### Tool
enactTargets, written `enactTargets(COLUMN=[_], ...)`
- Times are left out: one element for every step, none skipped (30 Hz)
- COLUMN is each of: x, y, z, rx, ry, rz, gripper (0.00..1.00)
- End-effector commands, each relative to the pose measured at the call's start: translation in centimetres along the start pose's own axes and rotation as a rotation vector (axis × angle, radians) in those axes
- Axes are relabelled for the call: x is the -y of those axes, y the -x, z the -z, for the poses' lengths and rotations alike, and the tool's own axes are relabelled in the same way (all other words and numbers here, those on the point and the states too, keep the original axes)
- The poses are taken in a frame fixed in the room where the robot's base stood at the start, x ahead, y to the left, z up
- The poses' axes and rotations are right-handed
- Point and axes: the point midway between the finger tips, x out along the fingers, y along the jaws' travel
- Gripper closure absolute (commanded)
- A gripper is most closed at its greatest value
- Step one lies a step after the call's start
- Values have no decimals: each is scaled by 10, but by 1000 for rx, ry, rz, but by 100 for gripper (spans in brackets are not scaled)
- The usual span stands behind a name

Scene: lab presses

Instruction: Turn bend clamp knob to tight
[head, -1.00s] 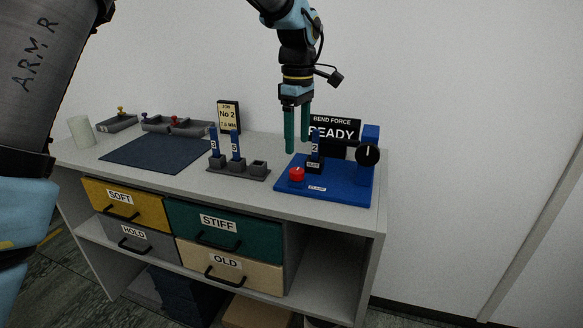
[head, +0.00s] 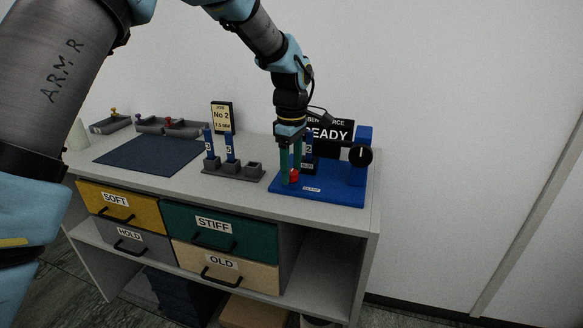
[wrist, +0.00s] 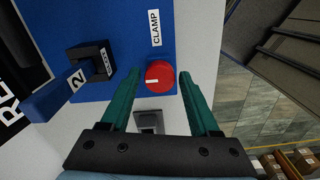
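The clamp knob (head: 294,175) is a round red knob at the front left of the blue bend-force press base (head: 335,190). In the wrist view the red knob (wrist: 160,74) has a short white mark on its left side and sits beside a CLAMP label (wrist: 156,29). My gripper (head: 290,180) points down at the knob and partly hides it in the head view. In the wrist view my gripper (wrist: 157,78) is open, with one green finger on either side of the knob and gaps visible. Whether the fingertips reach down to knob height is unclear.
A blue strip marked 2 (wrist: 75,80) stands in a black holder (wrist: 93,59) near the left finger. A black dial (head: 361,155) is on the press's right. A READY sign (head: 330,131) stands behind. A grey strip rack (head: 232,173) is left.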

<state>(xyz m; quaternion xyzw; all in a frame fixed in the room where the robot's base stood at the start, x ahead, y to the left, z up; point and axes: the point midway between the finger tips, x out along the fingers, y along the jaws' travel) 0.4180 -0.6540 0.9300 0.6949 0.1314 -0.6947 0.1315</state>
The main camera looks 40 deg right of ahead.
Motion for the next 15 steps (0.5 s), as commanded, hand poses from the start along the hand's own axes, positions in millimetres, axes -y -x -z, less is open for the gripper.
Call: enactTargets(x=[0,0,0,0,0,0,0,0,0,0,0,0,0,0,0], y=[0,0,0,0,0,0,0,0,0,0,0,0,0,0,0], z=[0,0,0,0,0,0,0,0,0,0,0,0,0,0,0], rx=[0,0,0,0,0,0,0,0,0,0,0,0,0,0,0], ry=[0,0,0,0,0,0,0,0,0,0,0,0,0,0,0], rz=[0,0,0,0,0,0,0,0,0,0,0,0,1,1,1], gripper=[45,48,53,56,60,64,67,71,75,79,82,86,90,93,98])
